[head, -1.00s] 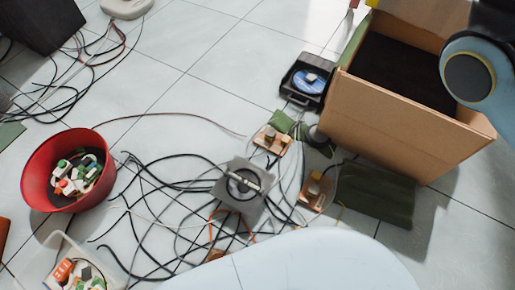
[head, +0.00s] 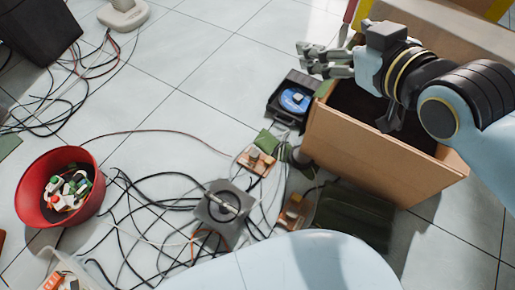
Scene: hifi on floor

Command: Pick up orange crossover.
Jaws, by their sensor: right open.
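Two small orange-brown boards with parts on them lie on the floor near the middle of the head view. One board (head: 256,161) lies beside the green cloth-like piece, left of the cardboard box. The other board (head: 294,211) lies lower, next to a dark green flat piece and partly in shadow. I cannot tell for sure which one is the orange crossover. My right gripper (head: 308,60) is open and empty, above the far left corner of the box and apart from both boards. My left gripper is not in view.
An open cardboard box (head: 370,155) stands under my right arm. A black case with a blue disc (head: 294,100) lies beside it. Tangled black cables (head: 150,205) surround a grey square unit (head: 222,207). A red bowl (head: 29,192) of small parts stands left. Tiles at upper middle are clear.

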